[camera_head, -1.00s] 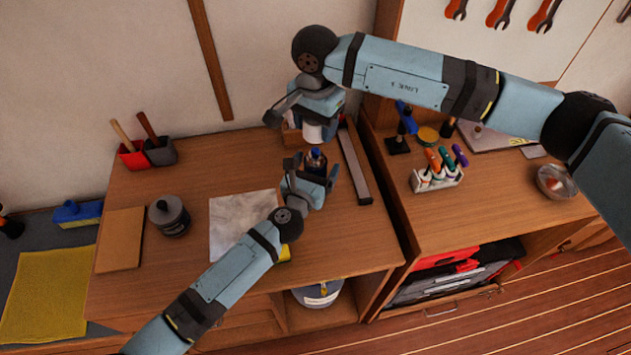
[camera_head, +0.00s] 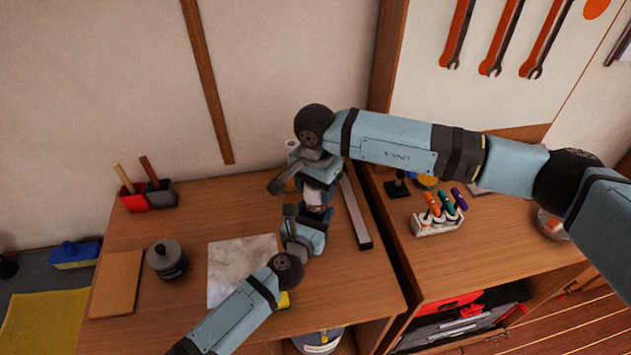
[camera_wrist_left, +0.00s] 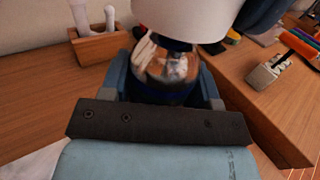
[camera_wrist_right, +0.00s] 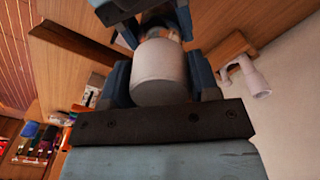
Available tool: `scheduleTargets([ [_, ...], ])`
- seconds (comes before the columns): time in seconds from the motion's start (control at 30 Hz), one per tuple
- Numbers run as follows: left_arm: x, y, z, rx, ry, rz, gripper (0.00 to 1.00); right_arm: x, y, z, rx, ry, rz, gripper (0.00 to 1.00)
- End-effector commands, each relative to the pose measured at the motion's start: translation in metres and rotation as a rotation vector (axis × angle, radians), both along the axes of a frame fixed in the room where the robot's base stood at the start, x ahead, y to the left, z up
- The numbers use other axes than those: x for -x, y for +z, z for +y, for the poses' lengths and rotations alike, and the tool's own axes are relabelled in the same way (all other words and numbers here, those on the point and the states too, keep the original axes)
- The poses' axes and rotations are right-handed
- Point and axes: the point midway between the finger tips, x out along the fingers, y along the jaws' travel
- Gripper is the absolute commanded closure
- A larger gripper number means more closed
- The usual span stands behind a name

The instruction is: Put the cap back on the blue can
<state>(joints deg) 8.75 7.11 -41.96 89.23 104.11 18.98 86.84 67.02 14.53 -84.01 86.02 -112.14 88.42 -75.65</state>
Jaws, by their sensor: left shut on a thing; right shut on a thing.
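The blue can (camera_head: 316,213) is upright between the fingers of my left gripper (camera_head: 308,216), which is shut on it. The can's shiny domed top (camera_wrist_left: 172,68) shows in the left wrist view. My right gripper (camera_head: 303,182) is shut on the white cap (camera_wrist_right: 160,75). The cap also shows at the top of the left wrist view (camera_wrist_left: 190,14), above the can's top and overlapping it in the picture. In the head view my right gripper hides most of the cap. I cannot tell whether cap and can touch.
A grey lidded jar (camera_head: 166,259) and a pale sheet (camera_head: 240,268) are to the left on the bench. A metal bar (camera_head: 355,212) lies close to the right of the grippers. A marker rack (camera_head: 437,219) stands farther right.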

Motion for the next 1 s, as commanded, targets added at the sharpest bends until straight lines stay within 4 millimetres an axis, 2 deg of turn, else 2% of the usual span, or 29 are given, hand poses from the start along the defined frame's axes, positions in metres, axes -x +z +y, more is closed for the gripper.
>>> scheduleTargets([
  [0.43, 0.000, 0.000, 0.000, 0.000, 0.000, 0.000, 0.87, 0.000, 0.000, 0.000, -0.001, 0.000, -0.001, 0.66],
  [0.8, 0.000, 0.000, 0.000, 0.000, 0.000, 0.000, 0.87, 0.000, -0.017, 0.000, 0.000, -0.001, 0.000, 0.66],
  [1.0, 0.000, 0.000, 0.000, 0.000, 0.000, 0.000, 0.87, 0.000, -0.017, 0.000, -0.001, 0.000, -0.001, 0.66],
])
